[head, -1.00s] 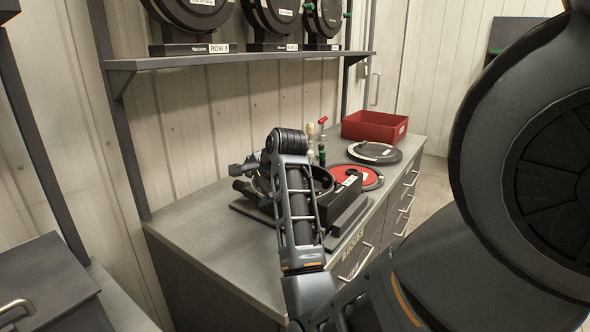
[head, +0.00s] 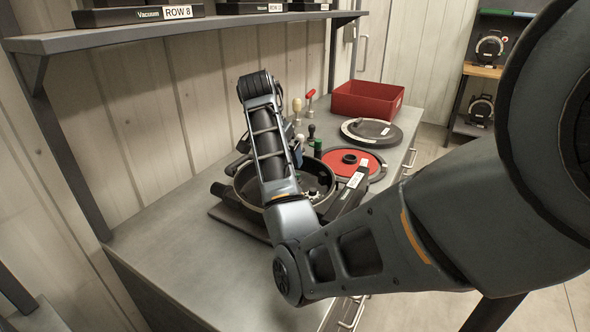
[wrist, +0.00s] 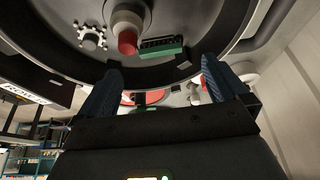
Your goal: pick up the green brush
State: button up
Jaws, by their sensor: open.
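The green brush (wrist: 162,51), a small green block with a dark ridged strip, sits inside the round dark meter housing (wrist: 225,53) in the wrist view. My gripper (wrist: 160,65) is open, with one dark blue finger on each side below the brush in the picture. Nothing is between the fingers; the gap to the brush is hard to judge. A red-tipped grey hub (wrist: 127,38) is just left of the brush. In the head view the housing (head: 325,207) stands on the counter. My forearm covers part of it, and I cannot make out the brush there.
A red disc (head: 345,172), a dark round cover (head: 372,132) and a red bin (head: 368,98) lie behind the housing. Several upright tools (head: 311,134) stand near the wall. A shelf (head: 180,32) overhangs the counter. The counter's front left (head: 165,250) is clear.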

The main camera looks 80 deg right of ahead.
jog(key=x, duration=0.2)
jog(key=shift+s+d+f, duration=0.15)
jog(key=shift+f, duration=0.15)
jog(key=x, duration=0.1)
jog(key=p+x, duration=0.1)
jog(key=x, duration=0.2)
jog(key=shift+f, duration=0.5)
jog(key=shift+c, duration=0.2)
jog(key=c, duration=1.1)
